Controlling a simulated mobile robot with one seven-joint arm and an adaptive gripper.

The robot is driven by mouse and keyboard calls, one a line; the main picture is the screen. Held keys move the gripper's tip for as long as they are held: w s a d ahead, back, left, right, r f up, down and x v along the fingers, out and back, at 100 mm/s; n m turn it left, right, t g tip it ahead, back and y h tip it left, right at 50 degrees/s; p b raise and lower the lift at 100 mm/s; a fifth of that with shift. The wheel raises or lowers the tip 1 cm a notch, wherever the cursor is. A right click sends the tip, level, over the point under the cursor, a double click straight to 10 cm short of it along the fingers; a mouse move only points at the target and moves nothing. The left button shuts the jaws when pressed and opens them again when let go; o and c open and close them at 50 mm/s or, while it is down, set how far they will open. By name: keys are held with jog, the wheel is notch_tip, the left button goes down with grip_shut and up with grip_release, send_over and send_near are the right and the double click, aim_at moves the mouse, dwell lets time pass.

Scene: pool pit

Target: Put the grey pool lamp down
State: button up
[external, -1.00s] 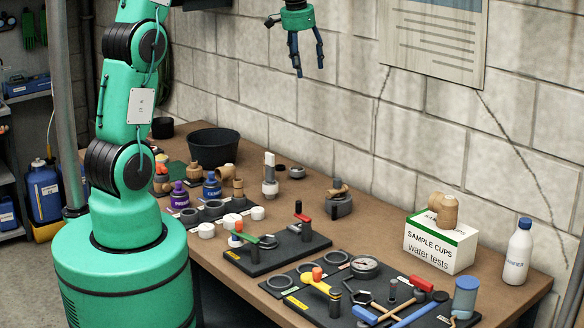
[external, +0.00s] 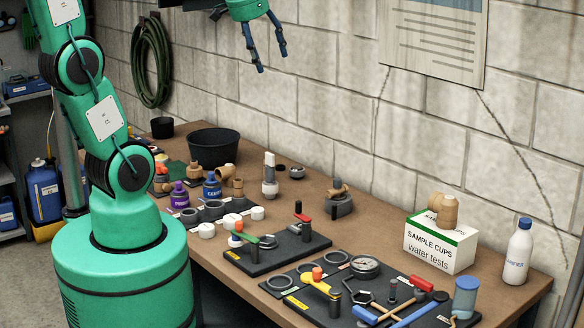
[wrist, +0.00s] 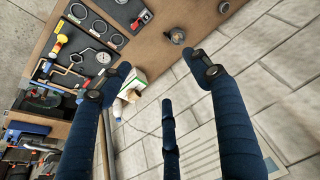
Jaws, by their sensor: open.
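My gripper (external: 272,64) is open and empty, high above the bench in front of the block wall. In the wrist view its dark blue fingers (wrist: 163,78) are spread with nothing between them. A grey round thing with a brass-coloured part on top (external: 340,208) sits on the bench right of the middle; it may be the pool lamp, but I cannot tell for sure. It also seems to show at the top of the wrist view (wrist: 177,37). A smaller dark grey round piece (external: 297,172) lies farther back. The gripper is well apart from both.
The wooden bench (external: 385,232) holds a black bucket (external: 213,148), a white sample cups box (external: 438,247), a white bottle (external: 518,252) and dark boards (external: 275,254) with valves and tools. Bare wood shows between the grey round thing and the box. A poster (external: 432,40) hangs on the wall.

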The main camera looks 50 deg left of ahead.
jog(key=s+d+f, duration=0.2)
jog(key=s, duration=0.5)
jog(key=s+d+f+t, duration=0.1)
jog(key=s+d+f, duration=0.1)
jog(key=s, duration=0.6)
jog(key=shift+d+f, duration=0.15)
notch_tip(320, 180, down, 8)
jog(key=b, duration=0.8)
jog(key=shift+f, duration=0.15)
